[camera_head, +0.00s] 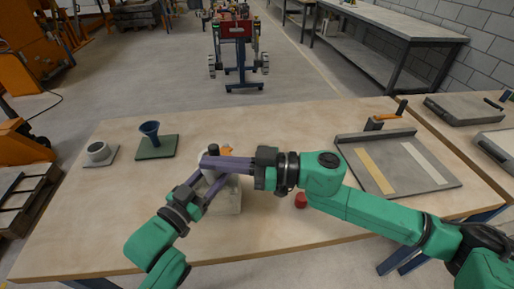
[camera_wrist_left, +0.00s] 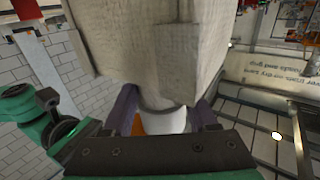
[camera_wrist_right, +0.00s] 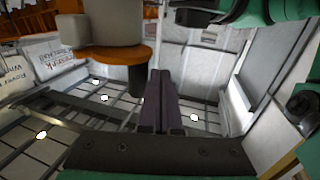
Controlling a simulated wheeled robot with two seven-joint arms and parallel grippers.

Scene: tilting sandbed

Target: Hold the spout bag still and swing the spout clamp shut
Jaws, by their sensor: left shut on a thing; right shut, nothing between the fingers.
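The pale cloth spout bag (camera_head: 229,200) stands on the near middle of the table, partly hidden by my arms. It fills the top of the left wrist view (camera_wrist_left: 140,40). My left gripper (camera_wrist_left: 165,103) is shut on its white spout (camera_wrist_left: 165,121), one finger on each side. The orange spout clamp (camera_head: 227,150) shows just behind my right gripper's fingers; an orange piece also shows in the left wrist view (camera_wrist_left: 138,125). My right gripper (camera_head: 209,161) is shut and empty, reaching across by the spout. In the right wrist view, an orange part (camera_wrist_right: 110,54) with a dark peg is left of the fingers.
A red round object (camera_head: 301,200) lies under my right forearm. A grey tray (camera_head: 390,180) with two strips is at right. The table's middle back is clear.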

